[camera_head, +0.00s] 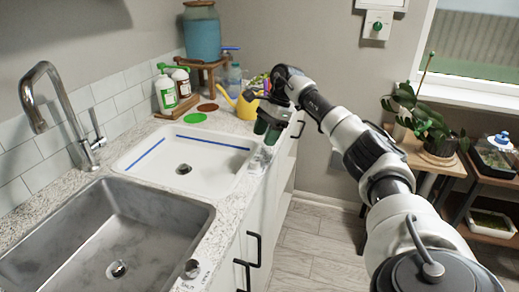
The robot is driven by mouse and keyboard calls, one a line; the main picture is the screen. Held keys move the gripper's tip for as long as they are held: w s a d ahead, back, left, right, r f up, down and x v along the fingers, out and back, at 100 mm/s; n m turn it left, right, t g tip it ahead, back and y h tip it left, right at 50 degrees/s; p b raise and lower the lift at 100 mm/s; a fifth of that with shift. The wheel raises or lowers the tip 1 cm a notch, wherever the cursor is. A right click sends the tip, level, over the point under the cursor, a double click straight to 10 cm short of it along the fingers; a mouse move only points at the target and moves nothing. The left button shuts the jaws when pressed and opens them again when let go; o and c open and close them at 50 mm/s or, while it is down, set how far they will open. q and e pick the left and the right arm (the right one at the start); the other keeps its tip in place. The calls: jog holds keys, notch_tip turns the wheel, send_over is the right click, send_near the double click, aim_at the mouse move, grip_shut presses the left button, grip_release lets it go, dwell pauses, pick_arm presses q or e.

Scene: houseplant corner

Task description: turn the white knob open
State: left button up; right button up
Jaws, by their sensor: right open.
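My right gripper (268,130) reaches in over the front edge of the counter, beside the right side of the white basin. Its dark green fingers point down and are open, with nothing seen held between them. A small pale fitting (262,155) sits on the counter edge just below the fingers. It may be the white knob, but it is too small and partly hidden to tell its turn position. I cannot tell whether the fingers touch it. My left gripper is not in view.
A white basin (137,165) and a steel sink (62,222) fill the counter. A grey knob (192,268) sits at the near counter edge. A yellow watering can (246,106), spray bottles (166,92) and a teal jar (202,38) stand behind. Plants are at right.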

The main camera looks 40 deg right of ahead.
jog(key=shift+v, duration=1.25)
